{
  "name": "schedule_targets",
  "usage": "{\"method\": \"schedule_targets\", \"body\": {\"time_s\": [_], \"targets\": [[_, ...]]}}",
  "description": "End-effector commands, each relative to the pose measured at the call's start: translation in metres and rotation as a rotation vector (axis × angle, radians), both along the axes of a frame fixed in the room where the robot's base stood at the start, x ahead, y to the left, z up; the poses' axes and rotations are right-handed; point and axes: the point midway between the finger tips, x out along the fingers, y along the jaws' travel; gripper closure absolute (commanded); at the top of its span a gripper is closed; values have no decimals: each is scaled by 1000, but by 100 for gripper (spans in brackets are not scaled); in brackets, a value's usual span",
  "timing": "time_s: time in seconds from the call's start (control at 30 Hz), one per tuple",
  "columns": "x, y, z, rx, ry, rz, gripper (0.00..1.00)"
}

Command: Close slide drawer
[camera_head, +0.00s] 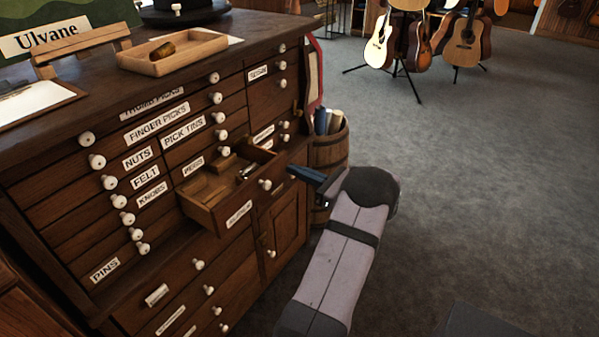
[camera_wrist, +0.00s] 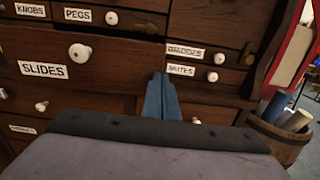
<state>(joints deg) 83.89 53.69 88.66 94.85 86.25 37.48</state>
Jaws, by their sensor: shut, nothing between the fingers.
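The slide drawer (camera_head: 252,199) is pulled out from the dark wooden cabinet in the head view. Its open top shows inner compartments and a small shiny item. A white knob (camera_head: 265,184) is on its front. In the wrist view, the drawer front (camera_wrist: 115,75) carries the label SLIDES and a white knob (camera_wrist: 80,52) at left. My gripper (camera_head: 293,171) is to the right of the drawer front in the head view, with its blue fingers together and empty. In the wrist view, the fingers (camera_wrist: 161,78) point towards the cabinet, right of the knob. Contact with the drawer cannot be told.
The other labelled drawers of the cabinet (camera_head: 75,235) look shut. A wooden barrel (camera_head: 328,150) with rolled items stands right of the cabinet, close behind my gripper; it shows in the wrist view (camera_wrist: 275,138). Guitars (camera_head: 465,45) stand at the back.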

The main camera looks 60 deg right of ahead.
Motion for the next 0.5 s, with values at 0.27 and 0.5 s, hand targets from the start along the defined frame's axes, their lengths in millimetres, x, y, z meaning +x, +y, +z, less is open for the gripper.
{"method": "schedule_targets", "body": {"time_s": [0.27, 0.5], "targets": [[30, 1, 0, 0, 0, 6, 100], [84, 1, -1, -1, -1, 4, 100]]}}
